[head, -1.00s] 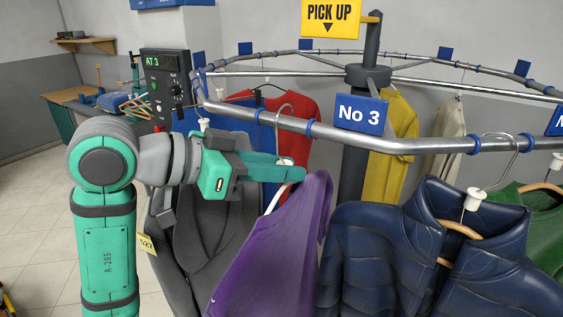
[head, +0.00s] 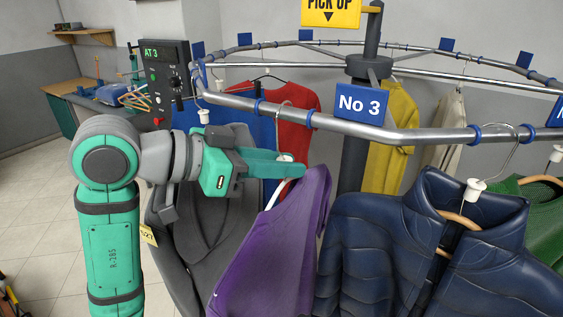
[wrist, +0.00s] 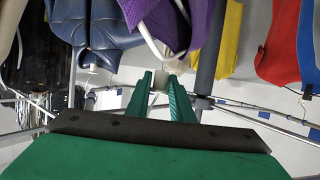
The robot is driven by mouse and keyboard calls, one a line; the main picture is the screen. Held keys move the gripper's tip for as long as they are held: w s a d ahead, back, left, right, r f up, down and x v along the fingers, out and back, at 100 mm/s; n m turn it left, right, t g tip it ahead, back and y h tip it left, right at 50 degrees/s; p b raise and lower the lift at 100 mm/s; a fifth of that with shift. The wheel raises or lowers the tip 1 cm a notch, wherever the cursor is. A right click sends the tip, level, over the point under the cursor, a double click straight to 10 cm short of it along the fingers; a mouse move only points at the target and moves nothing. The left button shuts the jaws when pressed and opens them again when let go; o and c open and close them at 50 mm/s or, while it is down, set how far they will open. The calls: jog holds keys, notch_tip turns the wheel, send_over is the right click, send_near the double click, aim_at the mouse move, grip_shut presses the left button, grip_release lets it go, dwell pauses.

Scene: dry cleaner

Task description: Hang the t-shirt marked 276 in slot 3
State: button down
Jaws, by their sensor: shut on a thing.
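A purple t-shirt (head: 275,245) hangs tilted from a white hanger (head: 275,192) below my gripper (head: 289,168). My gripper is shut on the hanger's white neck block, which shows between the green fingers in the wrist view (wrist: 160,80). The hanger's wire hook rises from the fingers to the front rail (head: 230,102), left of the No 3 sign (head: 360,103). I cannot tell whether the hook bears on the rail. No number shows on the purple t-shirt.
A navy puffer jacket (head: 375,245) hangs close right of the shirt, with a green garment (head: 545,225) beyond. A grey coat (head: 230,235) with a yellow tag (head: 148,236) hangs behind my arm. A red garment (head: 295,100) and a yellow garment (head: 395,125) hang farther back. A control panel (head: 166,75) reads AT 3.

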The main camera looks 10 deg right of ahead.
dwell(0.3)
jog(key=c, duration=1.5)
grip_release()
jog(key=shift+a, duration=0.1)
jog(key=v, duration=1)
jog(key=shift+s+a+r, duration=0.1)
jog(key=shift+a, duration=0.2)
jog(key=shift+s+a, duration=5.65)
jog(key=shift+s, duration=0.05)
jog(key=shift+a, duration=0.1)
